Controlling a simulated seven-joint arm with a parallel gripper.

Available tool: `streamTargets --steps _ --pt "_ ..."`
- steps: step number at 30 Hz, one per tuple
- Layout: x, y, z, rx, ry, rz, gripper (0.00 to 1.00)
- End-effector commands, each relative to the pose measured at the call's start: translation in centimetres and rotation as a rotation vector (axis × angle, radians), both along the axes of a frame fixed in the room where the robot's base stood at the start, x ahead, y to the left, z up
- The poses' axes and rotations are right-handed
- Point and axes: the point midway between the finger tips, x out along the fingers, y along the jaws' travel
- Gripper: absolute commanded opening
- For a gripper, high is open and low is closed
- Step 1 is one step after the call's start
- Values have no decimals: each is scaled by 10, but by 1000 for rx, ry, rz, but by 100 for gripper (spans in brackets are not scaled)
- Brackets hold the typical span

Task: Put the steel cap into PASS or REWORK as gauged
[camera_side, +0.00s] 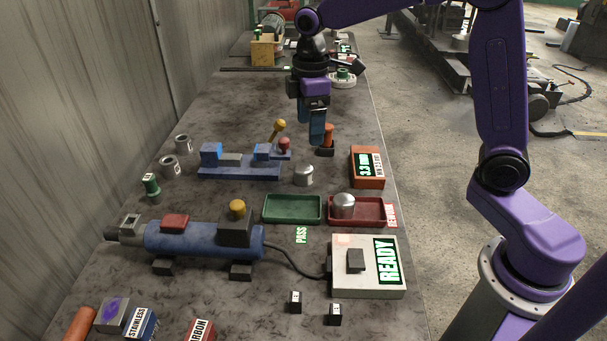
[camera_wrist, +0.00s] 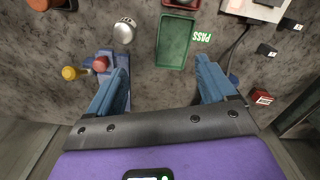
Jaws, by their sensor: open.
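One steel cap (camera_side: 303,175) stands on the bare table between the blue clamp fixture and the orange gauge box; it also shows in the wrist view (camera_wrist: 125,31). A second steel cap (camera_side: 344,203) sits in the red REWORK tray (camera_side: 374,219). The green PASS tray (camera_side: 292,221) is empty, beside the red one; it lies ahead of my fingers in the wrist view (camera_wrist: 161,54). My gripper (camera_side: 317,140) is open and empty, held above the table behind the loose cap. The orange gauge box (camera_side: 367,181) has a lit display that seems to read 3.3 mm.
The blue clamp fixture (camera_side: 238,171) with yellow and red knobs stands left of the loose cap. A blue polishing motor (camera_side: 200,240) and a white box reading READY (camera_side: 342,281) stand in front. An orange-topped post (camera_side: 328,132) is close to my fingers.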

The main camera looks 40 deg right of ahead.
Motion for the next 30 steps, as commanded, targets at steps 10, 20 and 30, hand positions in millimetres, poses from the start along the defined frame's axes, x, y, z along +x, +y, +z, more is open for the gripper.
streamTargets --steps 10,20,30 --pt "67 -38 -6 -3 6 -4 84" --pt "70 -42 -42 -4 11 -3 84" --pt "70 -42 -105 -4 11 -3 84"
